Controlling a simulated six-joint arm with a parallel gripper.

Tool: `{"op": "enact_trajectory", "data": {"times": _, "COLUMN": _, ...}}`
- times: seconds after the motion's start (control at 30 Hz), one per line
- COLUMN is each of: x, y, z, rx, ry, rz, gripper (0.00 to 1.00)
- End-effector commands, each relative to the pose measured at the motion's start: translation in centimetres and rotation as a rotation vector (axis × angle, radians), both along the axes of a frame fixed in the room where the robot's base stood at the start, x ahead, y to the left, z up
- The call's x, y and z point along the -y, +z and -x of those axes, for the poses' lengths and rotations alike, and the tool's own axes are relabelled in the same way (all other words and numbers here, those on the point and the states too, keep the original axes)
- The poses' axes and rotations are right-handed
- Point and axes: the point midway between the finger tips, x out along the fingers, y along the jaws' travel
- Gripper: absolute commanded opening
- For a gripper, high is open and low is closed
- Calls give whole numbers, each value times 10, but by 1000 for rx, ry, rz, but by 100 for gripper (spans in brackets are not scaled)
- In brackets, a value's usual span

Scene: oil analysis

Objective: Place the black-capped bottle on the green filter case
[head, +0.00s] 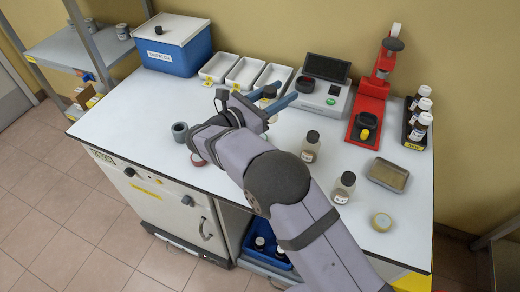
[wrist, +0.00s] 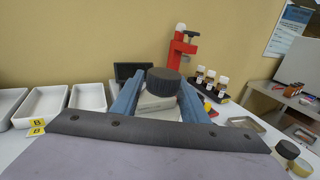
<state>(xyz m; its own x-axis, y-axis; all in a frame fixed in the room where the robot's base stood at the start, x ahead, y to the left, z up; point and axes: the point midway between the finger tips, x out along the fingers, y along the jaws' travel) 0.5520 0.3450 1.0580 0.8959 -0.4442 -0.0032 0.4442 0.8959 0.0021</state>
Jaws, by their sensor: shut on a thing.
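A bottle with a ribbed black cap (wrist: 163,80) is between the two blue fingers of my gripper (wrist: 160,97) in the wrist view. The gripper is shut on it. In the head view the held bottle (head: 269,93) shows between the fingers, in front of the grey instrument; its lower part is hidden. A small round yellow-green case (head: 381,222) lies at the front right of the bench, apart from my gripper; I cannot tell for sure that it is the green filter case.
Two dark-capped bottles (head: 311,146) (head: 345,187) stand right of my arm. An olive rectangular tin (head: 388,174), a red press (head: 371,100), a black bottle rack (head: 412,138), a grey instrument (head: 321,98) and white trays (head: 245,73) stand around the bench (head: 130,112).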

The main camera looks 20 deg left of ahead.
Motion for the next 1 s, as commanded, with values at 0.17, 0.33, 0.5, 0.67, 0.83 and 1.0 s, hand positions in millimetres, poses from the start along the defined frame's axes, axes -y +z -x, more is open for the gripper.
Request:
{"op": "enact_trajectory", "data": {"times": 0.17, "x": -12, "y": -6, "z": -2, "rx": 4, "ry": -51, "rz": -4, "gripper": 15}}
{"op": "enact_trajectory", "data": {"times": 0.33, "x": -19, "y": 0, "z": -2, "rx": 4, "ry": -68, "rz": -1, "gripper": 15}}
{"op": "enact_trajectory", "data": {"times": 0.5, "x": -24, "y": 5, "z": -1, "rx": 3, "ry": -67, "rz": 1, "gripper": 15}}
{"op": "enact_trajectory", "data": {"times": 0.67, "x": -26, "y": 9, "z": 0, "rx": 3, "ry": -64, "rz": 3, "gripper": 15}}
{"op": "enact_trajectory", "data": {"times": 0.83, "x": -26, "y": 7, "z": 0, "rx": 2, "ry": -63, "rz": 5, "gripper": 15}}
{"op": "enact_trajectory", "data": {"times": 1.0, "x": -26, "y": -15, "z": 0, "rx": 0, "ry": -63, "rz": 8, "gripper": 15}}
